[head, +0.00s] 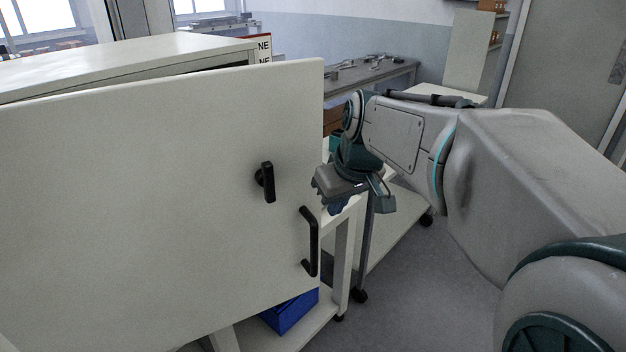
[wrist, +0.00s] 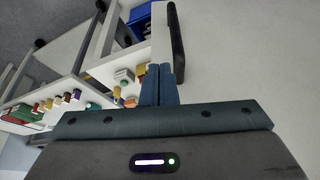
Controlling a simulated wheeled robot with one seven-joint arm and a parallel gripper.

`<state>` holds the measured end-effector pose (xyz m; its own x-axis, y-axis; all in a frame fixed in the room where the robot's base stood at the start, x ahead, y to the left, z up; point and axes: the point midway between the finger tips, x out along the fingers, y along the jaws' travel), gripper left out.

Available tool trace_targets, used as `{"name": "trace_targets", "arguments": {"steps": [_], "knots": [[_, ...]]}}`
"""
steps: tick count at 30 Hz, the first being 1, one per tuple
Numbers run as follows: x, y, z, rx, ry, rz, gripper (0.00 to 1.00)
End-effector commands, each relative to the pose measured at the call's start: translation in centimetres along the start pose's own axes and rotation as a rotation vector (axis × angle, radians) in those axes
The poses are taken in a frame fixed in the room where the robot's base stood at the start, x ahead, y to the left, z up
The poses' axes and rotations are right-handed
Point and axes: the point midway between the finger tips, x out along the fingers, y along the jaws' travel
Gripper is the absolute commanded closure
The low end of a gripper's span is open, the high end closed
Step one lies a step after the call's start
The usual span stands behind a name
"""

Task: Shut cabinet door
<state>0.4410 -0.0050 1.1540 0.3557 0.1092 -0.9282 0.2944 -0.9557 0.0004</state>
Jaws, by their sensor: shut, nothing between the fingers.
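The cabinet door (head: 150,200) is a large white panel filling the left of the head view. It stands open, with a dark gap behind its top edge below the cabinet top (head: 130,62). A black knob-like latch (head: 267,182) and a black bar handle (head: 311,242) are near its right edge. My gripper (head: 338,207) is just right of that edge, partly hidden in the head view. In the wrist view its blue fingers (wrist: 160,86) are together and empty, beside the black handle (wrist: 176,46) and the pale door panel (wrist: 245,50). I cannot tell whether they touch the door.
A white cart or shelf (head: 343,255) stands close behind the door's right edge. A blue bin (head: 290,312) sits low under it. Small coloured containers (wrist: 75,98) stand on shelves in the wrist view. Grey floor (head: 410,290) is open at the right.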

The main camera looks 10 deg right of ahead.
Motion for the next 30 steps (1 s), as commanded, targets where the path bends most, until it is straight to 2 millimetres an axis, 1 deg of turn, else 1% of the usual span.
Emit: {"name": "trace_targets", "arguments": {"steps": [1, 3, 9, 10, 12, 18, 23, 30], "knots": [[1.2, 0.0, 0.1, 0.002, -0.007, -0.003, 1.00], [2.8, 0.0, 0.1, 0.002, -0.006, -0.002, 1.00], [6.9, 0.0, -0.1, 0.002, -0.005, -0.001, 1.00], [6.7, 0.0, -0.7, 0.001, -0.002, 0.000, 1.00], [7.0, 0.0, -1.6, 0.001, -0.003, 0.000, 1.00], [7.7, 0.0, -3.2, 0.002, -0.001, 0.000, 1.00], [8.0, 0.0, -3.6, 0.002, 0.000, 0.000, 1.00], [8.0, 0.0, -3.7, 0.002, 0.000, 0.001, 1.00]]}}
